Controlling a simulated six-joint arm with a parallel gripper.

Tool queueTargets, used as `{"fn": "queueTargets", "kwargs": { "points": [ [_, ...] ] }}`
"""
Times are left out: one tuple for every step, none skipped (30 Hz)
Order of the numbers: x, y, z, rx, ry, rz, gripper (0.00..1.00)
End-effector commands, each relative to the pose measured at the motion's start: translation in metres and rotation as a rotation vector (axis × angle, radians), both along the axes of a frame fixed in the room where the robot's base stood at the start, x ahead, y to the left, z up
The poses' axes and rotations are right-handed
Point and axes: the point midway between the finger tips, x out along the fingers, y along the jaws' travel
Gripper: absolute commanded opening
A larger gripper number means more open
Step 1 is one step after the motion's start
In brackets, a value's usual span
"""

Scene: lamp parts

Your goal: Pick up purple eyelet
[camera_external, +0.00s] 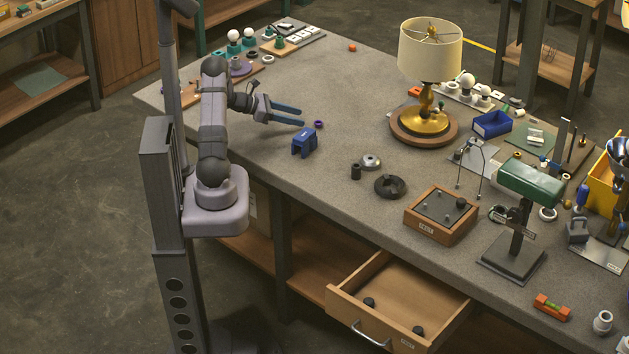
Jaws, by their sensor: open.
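The ring appears outside the jaws, close to the lower finger's tip. From this view I cannot tell how high the fingers are above the bench.
A blue block-like part (304,142) stands just below the fingers. A lit lamp with a cream shade (430,48) stands to the right. Black and metal round parts (390,186) lie lower right. An open drawer (395,300) juts from the front. The bench between ring and lamp is clear.

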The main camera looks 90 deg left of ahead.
Motion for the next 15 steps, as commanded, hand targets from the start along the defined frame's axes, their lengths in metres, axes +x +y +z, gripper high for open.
{"fn": "queueTargets", "kwargs": {
  "points": [
    [0.0,0.0,-0.001,0.0,0.0,0.0,0.48],
    [0.001,0.0,-0.001,0.001,0.0,-0.001,0.48],
    [0.002,0.0,-0.001,0.001,0.0,-0.001,0.48],
    [0.003,0.0,-0.002,0.001,0.001,-0.003,0.48],
    [0.005,0.0,-0.002,0.001,0.001,-0.003,0.48],
    [0.008,0.0,-0.003,0.002,0.001,-0.004,0.48],
    [0.01,0.0,-0.004,0.002,0.001,-0.003,0.48],
    [0.012,0.001,-0.005,0.002,0.001,-0.003,0.48],
    [0.016,0.001,-0.007,0.001,0.001,-0.003,0.48],
    [0.018,0.001,-0.007,0.001,0.001,-0.004,0.48],
    [0.019,0.001,-0.008,0.001,0.001,-0.004,0.48],
    [0.02,0.001,-0.009,0.001,0.001,-0.003,0.48],
    [0.02,0.001,-0.009,0.001,0.001,-0.003,0.48],
    [0.02,0.002,-0.009,0.001,0.001,-0.002,0.48],
    [0.02,0.002,-0.009,0.001,0.001,-0.002,0.48]
  ]
}}
